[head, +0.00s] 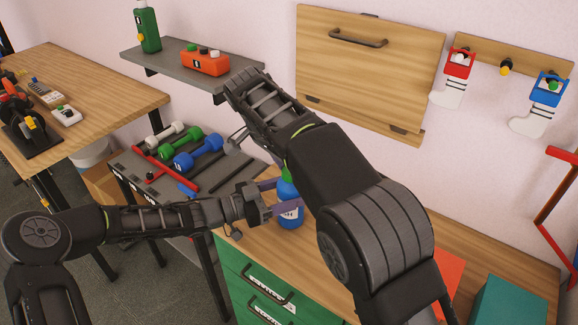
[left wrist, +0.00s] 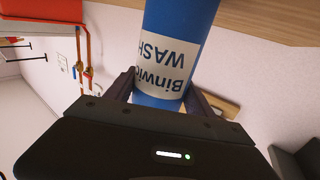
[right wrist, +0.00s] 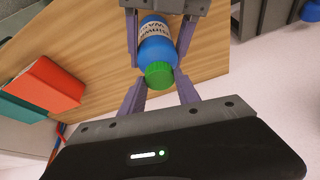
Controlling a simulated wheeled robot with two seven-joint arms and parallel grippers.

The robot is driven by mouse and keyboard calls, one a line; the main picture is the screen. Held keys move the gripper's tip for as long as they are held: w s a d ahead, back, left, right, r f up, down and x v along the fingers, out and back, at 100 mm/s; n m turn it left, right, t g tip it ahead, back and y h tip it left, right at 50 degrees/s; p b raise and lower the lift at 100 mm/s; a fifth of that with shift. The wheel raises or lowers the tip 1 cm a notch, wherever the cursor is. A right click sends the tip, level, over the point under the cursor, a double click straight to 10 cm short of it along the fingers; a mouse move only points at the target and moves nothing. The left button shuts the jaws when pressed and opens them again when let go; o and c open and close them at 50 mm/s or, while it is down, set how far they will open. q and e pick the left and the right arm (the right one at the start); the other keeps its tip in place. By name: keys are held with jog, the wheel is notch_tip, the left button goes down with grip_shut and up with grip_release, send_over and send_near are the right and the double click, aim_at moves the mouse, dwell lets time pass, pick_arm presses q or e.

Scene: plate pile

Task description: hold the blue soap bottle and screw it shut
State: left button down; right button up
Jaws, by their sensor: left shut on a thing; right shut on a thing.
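The blue soap bottle (head: 290,214) stands upright over the wooden counter, partly hidden by my right arm in the head view. Its white label shows in the left wrist view (left wrist: 168,65). My left gripper (left wrist: 162,92) is shut on the bottle's body, one finger on each side. In the right wrist view the bottle (right wrist: 157,48) has a green cap (right wrist: 158,75) on its top. My right gripper (right wrist: 160,82) is shut on this cap, its fingertips on either side.
The wooden counter (head: 345,264) has green drawers (head: 262,291) below. A red box (head: 449,272) and a teal box (head: 507,301) stand at its right. Dumbbells (head: 198,152) lie on a rack at the left. A shelf (head: 178,63) hangs above.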

jog(key=o, duration=1.3)
jog(key=shift+o, duration=0.6)
jog(key=o, duration=0.5)
jog(key=shift+c, duration=0.2)
jog(key=shift+s+a+r, duration=0.2)
jog(key=shift+a+r, duration=0.05)
jog(key=shift+r, duration=0.35)
jog(key=s+a, duration=0.8)
jog(key=shift+a, duration=0.35)
pick_arm(q)
jog(key=shift+c, duration=1.3)
grip_release()
